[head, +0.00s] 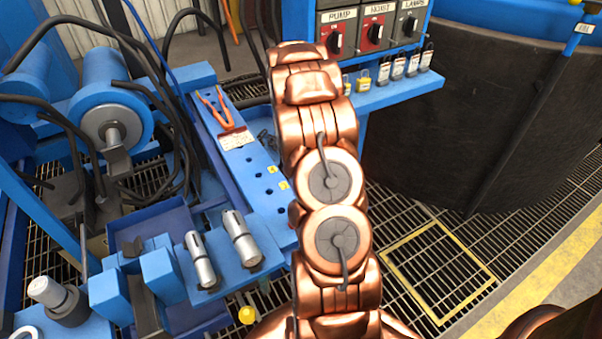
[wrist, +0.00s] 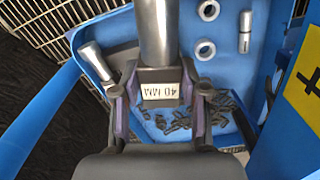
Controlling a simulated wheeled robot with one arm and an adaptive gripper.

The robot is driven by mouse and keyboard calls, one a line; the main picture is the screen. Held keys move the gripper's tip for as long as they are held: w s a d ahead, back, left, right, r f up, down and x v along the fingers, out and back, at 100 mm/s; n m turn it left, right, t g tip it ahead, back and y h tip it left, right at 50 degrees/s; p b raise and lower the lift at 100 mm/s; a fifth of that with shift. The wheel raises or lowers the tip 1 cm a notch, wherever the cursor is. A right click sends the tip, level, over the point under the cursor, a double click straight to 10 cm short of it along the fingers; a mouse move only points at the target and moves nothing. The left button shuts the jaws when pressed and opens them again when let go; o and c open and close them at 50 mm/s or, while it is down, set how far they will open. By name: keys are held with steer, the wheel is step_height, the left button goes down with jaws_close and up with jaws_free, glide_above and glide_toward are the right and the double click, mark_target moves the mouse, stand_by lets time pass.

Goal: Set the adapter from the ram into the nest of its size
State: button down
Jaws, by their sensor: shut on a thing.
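In the wrist view my gripper (wrist: 166,100) is shut on a grey metal adapter (wrist: 155,35). The adapter has a round shank and a dark block bearing a white label that reads "40 MM" upside down. It is held above a blue tray (wrist: 120,30). In the head view my copper-coloured arm fills the middle and my gripper is not visible. The ram (head: 112,125), a blue cylinder with a grey end, lies at left. A blue rail (head: 252,160) with several dark holes and yellow tags runs beside my arm; I cannot tell whether these are the nests.
Orange-handled pliers (head: 222,115) lie on the rail. The tray holds pale rings (wrist: 205,50), a small cylinder (wrist: 245,30) and dark scraps.

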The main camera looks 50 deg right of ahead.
steer(key=w+d+f+m+b, duration=0.1)
steer(key=w+d+f+b, duration=0.1)
steer(key=w+f+b, duration=0.3)
steer(key=d+f+m+b, duration=0.1)
steer(key=d+f+b, duration=0.1)
steer(key=f, duration=0.5)
steer(key=w+d+n+b, duration=0.2)
steer(key=d+n, duration=0.3)
steer(key=d, duration=0.4)
steer(key=shift+w+d+r+b, duration=0.25)
steer(key=shift+w+r, duration=0.2)
steer(key=shift+w, duration=0.25)
steer(key=shift+f, duration=0.2)
steer(key=shift+f+b, duration=1.3)
steer(key=shift+f, duration=0.45)
steer(key=shift+f+p, duration=0.3)
steer(key=shift+f, duration=0.7)
steer(key=shift+a+p, duration=0.1)
steer(key=shift+p, duration=0.75)
steer(key=shift+f, duration=0.9)
